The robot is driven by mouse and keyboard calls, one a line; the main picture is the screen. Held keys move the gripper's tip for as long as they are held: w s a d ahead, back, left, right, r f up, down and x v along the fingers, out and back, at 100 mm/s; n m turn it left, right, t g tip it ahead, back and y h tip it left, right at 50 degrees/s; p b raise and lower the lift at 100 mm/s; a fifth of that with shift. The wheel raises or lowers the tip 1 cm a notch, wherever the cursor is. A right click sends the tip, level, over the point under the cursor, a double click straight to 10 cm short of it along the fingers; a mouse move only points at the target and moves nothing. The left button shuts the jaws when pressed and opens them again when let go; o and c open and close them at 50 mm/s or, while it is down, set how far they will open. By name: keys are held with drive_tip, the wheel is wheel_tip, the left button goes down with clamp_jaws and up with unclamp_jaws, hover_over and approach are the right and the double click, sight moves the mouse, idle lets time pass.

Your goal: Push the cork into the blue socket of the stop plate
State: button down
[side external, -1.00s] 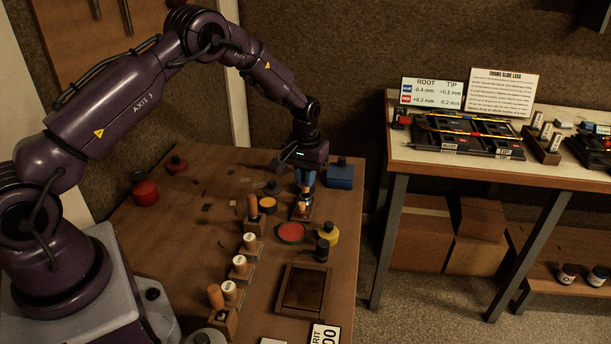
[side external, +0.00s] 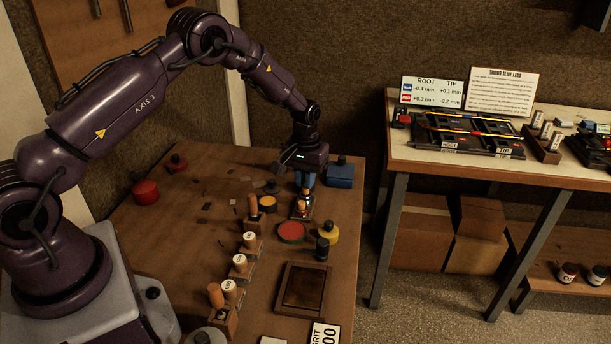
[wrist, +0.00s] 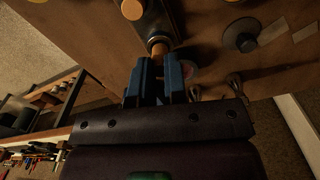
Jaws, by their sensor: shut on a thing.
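My gripper (side external: 304,186) points down over the far part of the workbench, its blue fingers closed on a small tan cork (side external: 302,204). In the wrist view the fingers (wrist: 164,82) reach toward the cork (wrist: 158,46), whose end shows just past their tips. The cork is over a small dark plate (wrist: 155,20), likely the stop plate, which also shows under the gripper in the side view (side external: 301,216). Another round tan piece (wrist: 131,8) stands on the plate. The blue socket is hidden, and I cannot tell how deep the cork sits.
A blue block (side external: 340,174) stands close right of the gripper. A red-topped tin (side external: 291,231), a yellow jar (side external: 327,233) and a dark bottle (side external: 322,249) stand in front. Several white-capped pieces (side external: 240,263) line the left. A framed tray (side external: 303,288) lies nearer.

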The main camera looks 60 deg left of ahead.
drive_tip(key=shift+f, duration=0.95)
drive_tip(key=c, duration=0.8)
unclamp_jaws()
drive_tip(key=shift+o, duration=0.2)
drive_tip(key=shift+r, duration=3.5)
drive_tip(key=s+d+r+m+t, duration=0.2)
drive_tip(key=s+d+r, duration=0.2)
drive_tip(key=s+r, duration=0.4)
drive_tip(key=s+d+r+m+t, duration=0.1)
drive_tip(key=s+d+r, duration=0.3)
drive_tip(key=s+r, duration=0.4)
drive_tip(key=s+d+r+m+t, duration=0.2)
drive_tip(key=s+d+r+m, duration=0.1)
drive_tip(key=s+r, duration=0.6)
drive_tip(key=s+d, duration=0.1)
drive_tip(key=s, duration=0.3)
drive_tip(key=shift+t, duration=0.3)
